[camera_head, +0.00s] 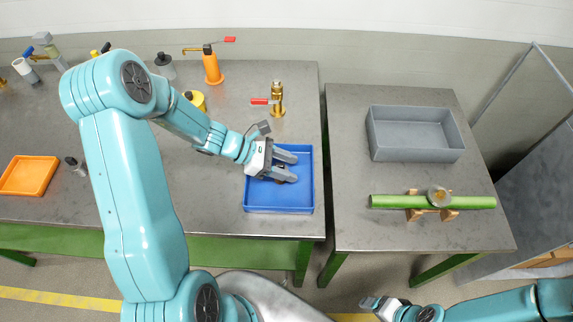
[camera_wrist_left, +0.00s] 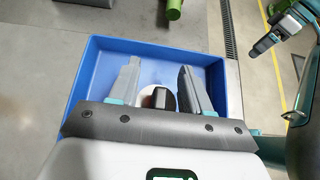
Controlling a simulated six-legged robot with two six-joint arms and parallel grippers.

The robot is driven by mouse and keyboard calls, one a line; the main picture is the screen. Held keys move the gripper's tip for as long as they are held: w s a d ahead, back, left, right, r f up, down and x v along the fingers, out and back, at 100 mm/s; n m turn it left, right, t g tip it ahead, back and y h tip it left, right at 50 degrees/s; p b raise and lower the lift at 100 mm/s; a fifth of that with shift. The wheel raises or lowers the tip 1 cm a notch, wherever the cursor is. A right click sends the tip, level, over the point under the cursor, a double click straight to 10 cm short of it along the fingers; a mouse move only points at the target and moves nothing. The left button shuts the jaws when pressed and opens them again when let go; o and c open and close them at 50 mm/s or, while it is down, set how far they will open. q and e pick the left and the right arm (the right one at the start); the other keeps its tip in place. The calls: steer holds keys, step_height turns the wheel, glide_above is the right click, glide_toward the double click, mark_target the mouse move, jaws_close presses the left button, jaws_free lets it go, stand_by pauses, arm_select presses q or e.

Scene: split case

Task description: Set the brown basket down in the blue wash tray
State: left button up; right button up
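The blue wash tray (camera_head: 283,209) lies on the left table, and it also shows in the left wrist view (camera_wrist_left: 84,75). My left gripper (camera_head: 293,167) is over the tray, its fingers apart and pointing right. A small dark-brown thing (camera_head: 280,184) shows by the fingers, mostly hidden; it may be the brown basket. In the left wrist view a small round thing with a dark block on top (camera_wrist_left: 161,98) sits between the fingers, with gaps at the block's sides. My right gripper (camera_head: 369,302) is low in front of the right table, too small to read.
A grey bin (camera_head: 414,155) and a green tube (camera_head: 400,202) on wooden supports stand on the right table. A brass tap with a red lever (camera_head: 277,100) is behind the blue tray. An orange tray (camera_head: 29,176) lies far left. A gap separates the tables.

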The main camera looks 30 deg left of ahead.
arm_select(q)
steer(key=b+v, duration=0.1)
steer(key=v, duration=1.5)
steer(key=shift+a+r, duration=0.15)
